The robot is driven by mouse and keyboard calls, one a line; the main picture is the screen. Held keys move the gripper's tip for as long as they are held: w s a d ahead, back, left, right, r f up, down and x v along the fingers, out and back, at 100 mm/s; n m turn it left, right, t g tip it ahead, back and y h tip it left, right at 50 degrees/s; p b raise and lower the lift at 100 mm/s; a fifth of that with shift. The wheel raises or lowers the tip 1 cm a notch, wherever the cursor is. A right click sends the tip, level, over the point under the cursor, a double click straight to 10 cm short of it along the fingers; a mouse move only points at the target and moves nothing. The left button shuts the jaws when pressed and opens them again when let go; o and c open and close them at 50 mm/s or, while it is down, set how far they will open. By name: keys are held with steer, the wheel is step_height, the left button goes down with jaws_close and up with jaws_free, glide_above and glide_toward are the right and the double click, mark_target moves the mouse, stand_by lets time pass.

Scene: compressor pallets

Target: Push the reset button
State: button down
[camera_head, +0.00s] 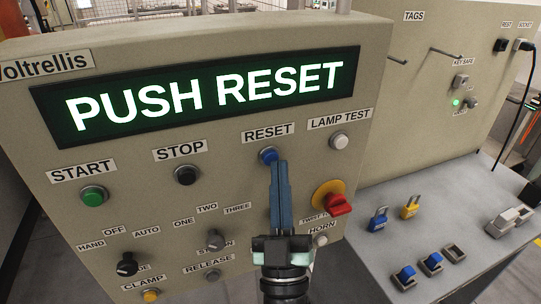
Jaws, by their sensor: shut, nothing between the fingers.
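The reset button (267,155) is a blue round button on the beige control panel (120,165), under the label RESET. My gripper (278,167) is shut and empty. Its fingertips lie at the lower right edge of the reset button in the picture and cover a small part of it. I cannot tell whether they touch it. The panel's display (200,92) reads PUSH RESET in lit letters.
A green start button (93,197) is at left. Padlocks (377,220) stand on a grey shelf (390,265) at right.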

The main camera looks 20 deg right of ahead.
steer(key=shift+w+b, duration=0.4)
steer(key=shift+w, duration=0.15)
stand_by(0.4)
steer(key=shift+s, duration=1)
steer(key=s+p, duration=0.1)
steer(key=s, duration=0.5)
steer(key=shift+d, duration=0.15)
stand_by(0.5)
